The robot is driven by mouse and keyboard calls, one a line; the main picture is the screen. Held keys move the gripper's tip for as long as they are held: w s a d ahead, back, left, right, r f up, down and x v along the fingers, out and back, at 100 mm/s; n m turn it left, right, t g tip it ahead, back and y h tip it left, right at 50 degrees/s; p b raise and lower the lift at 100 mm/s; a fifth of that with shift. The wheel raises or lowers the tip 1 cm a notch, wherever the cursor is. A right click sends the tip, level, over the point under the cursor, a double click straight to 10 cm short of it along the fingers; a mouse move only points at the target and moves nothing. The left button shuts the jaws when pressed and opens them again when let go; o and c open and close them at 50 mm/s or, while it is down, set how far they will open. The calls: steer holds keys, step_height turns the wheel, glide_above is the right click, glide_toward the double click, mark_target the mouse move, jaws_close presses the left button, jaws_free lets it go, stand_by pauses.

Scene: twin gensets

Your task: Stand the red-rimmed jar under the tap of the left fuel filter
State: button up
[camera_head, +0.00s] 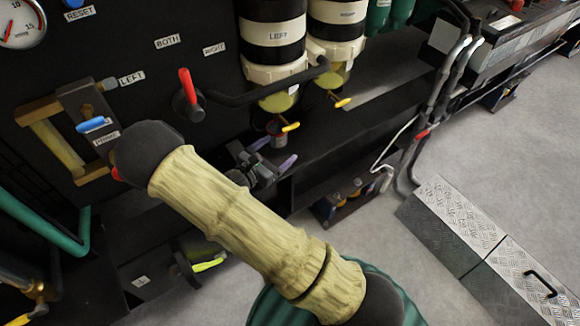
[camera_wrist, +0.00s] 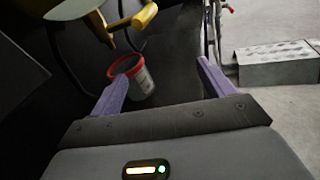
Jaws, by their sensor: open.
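The red-rimmed jar (camera_wrist: 134,76) stands on the dark ledge in the wrist view, below and near a yellow tap (camera_wrist: 140,19). In the head view the jar (camera_head: 278,138) shows only in small part below the left filter. My gripper (camera_head: 274,153) is open in front of the jar. In the wrist view its purple fingers (camera_wrist: 163,76) are apart; the jar is just beyond the left finger, which hides part of it. Nothing is held.
The right fuel filter (camera_head: 337,22) hangs beside the left one with its own yellow tap (camera_head: 342,102). A red-handled valve (camera_head: 189,92) and a black pipe are to the left. The dark ledge (camera_head: 375,125) is clear to the right.

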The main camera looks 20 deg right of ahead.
steer(key=s+d+r+m+g+y, duration=0.2)
steer(key=s+d+m+g+y, duration=0.4)
steer(key=s+m+g, duration=0.55)
steer(key=s+a+r+m+t+y, duration=0.3)
steer(key=s+r+m+y, duration=0.4)
steer(key=m, duration=0.5)
steer(key=shift+a+r+t, duration=0.2)
steer(key=shift+r+t, duration=0.45)
